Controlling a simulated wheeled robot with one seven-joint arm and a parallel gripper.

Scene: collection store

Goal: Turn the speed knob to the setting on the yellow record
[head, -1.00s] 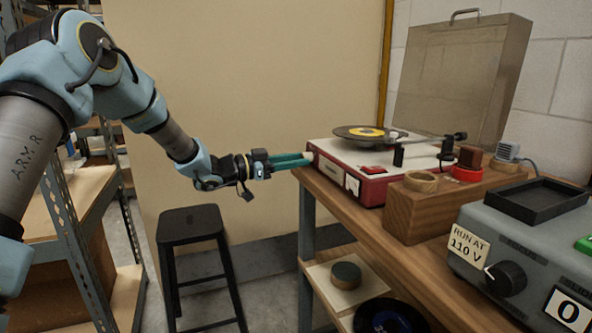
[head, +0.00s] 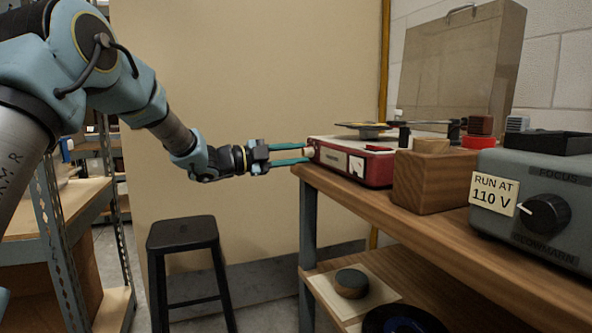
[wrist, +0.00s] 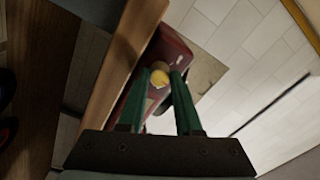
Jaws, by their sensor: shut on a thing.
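The red record player (head: 372,168) stands at the left end of the wooden bench, with a white dial plate on its front. A dark record with a yellow label (head: 365,126) lies on its platter, seen nearly edge-on; I cannot read any setting on it. The pale speed knob sits on the player's left end; in the wrist view the knob (wrist: 159,77) shows yellowish between my green fingertips. My gripper (head: 308,153) is shut on the knob, with one finger on either side. The knob's marks are too small to read.
A black stool (head: 183,235) stands below my arm. A round tin (head: 351,281) sits on the lower shelf. The floor between stool and bench is clear.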

